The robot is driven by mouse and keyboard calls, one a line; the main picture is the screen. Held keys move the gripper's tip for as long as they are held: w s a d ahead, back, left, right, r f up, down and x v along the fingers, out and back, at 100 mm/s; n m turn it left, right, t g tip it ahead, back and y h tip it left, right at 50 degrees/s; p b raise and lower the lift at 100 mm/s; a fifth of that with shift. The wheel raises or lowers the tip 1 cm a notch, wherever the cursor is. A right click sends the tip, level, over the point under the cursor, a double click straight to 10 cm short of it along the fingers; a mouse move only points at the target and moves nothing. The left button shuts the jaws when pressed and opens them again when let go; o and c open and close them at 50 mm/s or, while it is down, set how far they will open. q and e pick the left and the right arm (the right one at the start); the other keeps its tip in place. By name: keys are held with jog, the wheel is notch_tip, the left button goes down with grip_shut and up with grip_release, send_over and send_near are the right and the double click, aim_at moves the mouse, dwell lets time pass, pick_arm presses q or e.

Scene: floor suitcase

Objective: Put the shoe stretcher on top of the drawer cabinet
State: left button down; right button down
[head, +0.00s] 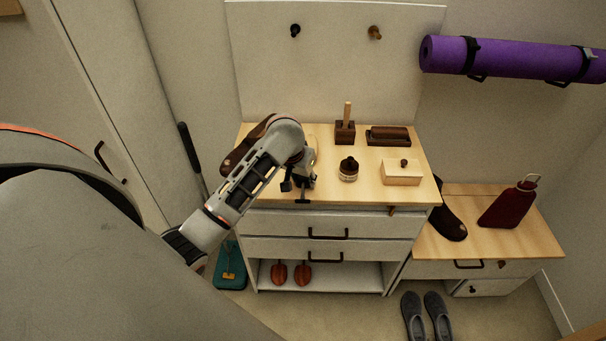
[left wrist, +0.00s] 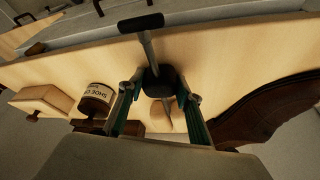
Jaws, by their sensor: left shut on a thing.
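The shoe stretcher has a black T-handle (head: 303,200), a grey rod and a dark block, and it also shows in the left wrist view (left wrist: 149,48) with a pale wooden end. My left gripper (head: 299,181) is shut on its dark block, with a finger on each side in the left wrist view (left wrist: 158,88). The stretcher is over the front left part of the drawer cabinet (head: 262,217), its handle pointing toward the front edge. I cannot tell whether it touches the top. My right gripper is not in view.
On the cabinet top are a brown shoe (head: 236,158), a round tin (head: 348,170), a small wooden box (head: 401,174), a dark brush (head: 388,136) and a block with an upright stick (head: 345,131). A lower bench (head: 500,240) stands at the right.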

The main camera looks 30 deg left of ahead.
pick_arm(q)
jog(key=shift+d+r, duration=0.1)
jog(key=c, duration=1.4)
grip_release()
jog(key=shift+s, duration=0.15)
jog(key=shift+v, duration=5.95)
